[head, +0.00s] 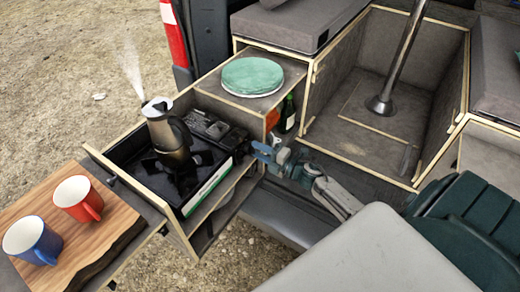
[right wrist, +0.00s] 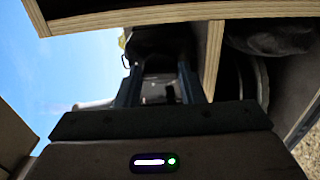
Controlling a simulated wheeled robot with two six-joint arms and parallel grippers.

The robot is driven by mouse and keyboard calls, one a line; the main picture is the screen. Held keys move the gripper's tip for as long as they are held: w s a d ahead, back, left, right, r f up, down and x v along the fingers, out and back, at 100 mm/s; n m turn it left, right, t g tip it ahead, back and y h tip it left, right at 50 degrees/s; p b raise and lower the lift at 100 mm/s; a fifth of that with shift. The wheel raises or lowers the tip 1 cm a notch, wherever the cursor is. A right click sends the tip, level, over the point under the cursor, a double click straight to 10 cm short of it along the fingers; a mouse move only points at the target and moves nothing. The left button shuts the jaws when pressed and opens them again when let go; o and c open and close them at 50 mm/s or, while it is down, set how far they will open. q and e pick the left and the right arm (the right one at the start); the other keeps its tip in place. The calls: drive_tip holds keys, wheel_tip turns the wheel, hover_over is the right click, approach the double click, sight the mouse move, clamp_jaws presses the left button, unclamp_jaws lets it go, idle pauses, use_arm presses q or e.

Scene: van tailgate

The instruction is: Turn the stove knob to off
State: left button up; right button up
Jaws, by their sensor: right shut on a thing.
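The black camping stove (head: 195,190) sits in the pulled-out drawer, with a steaming moka pot (head: 172,135) on it. My right gripper (head: 259,149) is at the stove's right end and is shut on the stove knob. The fingers cover the knob in the head view, so its angle cannot be read. In the right wrist view the two fingers (right wrist: 160,88) close around something dark, with wooden edges above and beside them. My left gripper is not in view.
Red (head: 78,198) and blue (head: 32,240) mugs stand on a wooden board (head: 100,235) at the left. A green round-topped thing (head: 252,75) sits on the cabinet behind. A dark bottle (head: 288,115) stands in the cabinet near my gripper. A table leg (head: 400,60) stands farther right.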

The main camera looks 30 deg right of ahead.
idle(0.4)
drive_tip(key=o, duration=1)
drive_tip(key=shift+b+v, duration=1.7)
drive_tip(key=shift+v, duration=3.65)
drive_tip(key=shift+a, duration=0.1)
